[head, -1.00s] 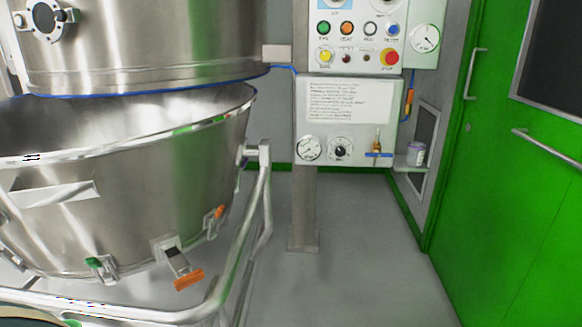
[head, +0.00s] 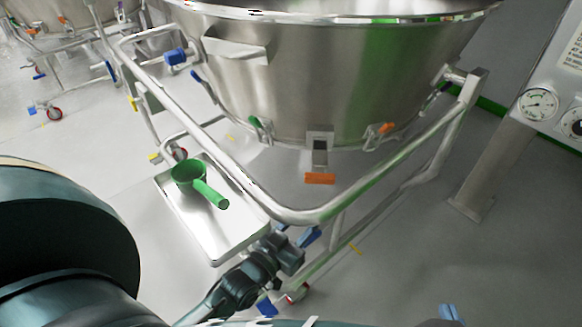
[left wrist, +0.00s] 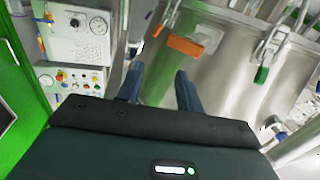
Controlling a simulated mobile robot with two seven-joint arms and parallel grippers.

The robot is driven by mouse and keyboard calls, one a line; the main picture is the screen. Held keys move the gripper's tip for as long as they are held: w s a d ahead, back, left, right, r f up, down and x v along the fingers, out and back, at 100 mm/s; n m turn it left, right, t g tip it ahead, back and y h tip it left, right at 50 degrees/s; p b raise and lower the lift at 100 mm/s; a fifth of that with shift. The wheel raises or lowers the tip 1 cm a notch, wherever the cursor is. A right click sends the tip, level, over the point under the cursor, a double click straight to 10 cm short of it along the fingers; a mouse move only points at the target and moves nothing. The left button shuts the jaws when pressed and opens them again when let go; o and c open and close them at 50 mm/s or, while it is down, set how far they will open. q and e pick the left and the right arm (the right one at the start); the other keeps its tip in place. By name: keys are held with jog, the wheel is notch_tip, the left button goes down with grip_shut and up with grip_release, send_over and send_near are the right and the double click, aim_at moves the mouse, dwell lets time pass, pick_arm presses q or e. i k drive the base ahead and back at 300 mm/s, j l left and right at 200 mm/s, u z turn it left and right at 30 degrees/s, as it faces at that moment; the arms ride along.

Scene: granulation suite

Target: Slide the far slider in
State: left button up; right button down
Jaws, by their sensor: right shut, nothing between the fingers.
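The steel bowl (head: 300,75) carries fittings along its lower side: an orange-ended one (head: 320,178) that sticks out at the front, a smaller orange one (head: 387,127) to the right and a green one (head: 255,122) to the left. I cannot tell which is the far slider. My left gripper (head: 308,240) is below the front orange end, by the frame rail. In the left wrist view its blue fingers (left wrist: 160,75) are apart and empty, with an orange end (left wrist: 185,46) beyond. My right gripper (head: 448,312) shows only its blue tips at the bottom edge, shut and empty.
A tubular frame rail (head: 300,215) runs around the bowl. A control panel on a post (head: 490,170) stands at right.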

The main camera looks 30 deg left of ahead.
aim_at(319, 175)
jog(key=i+l+u, duration=0.15)
jog(key=l+u, duration=0.15)
jog(key=i+l+u, duration=0.15)
jog(key=l+u, duration=0.4)
jog(key=l, duration=0.2)
jog(key=i+l+u, duration=0.1)
jog(key=l+u, duration=0.2)
jog(key=l, duration=0.1)
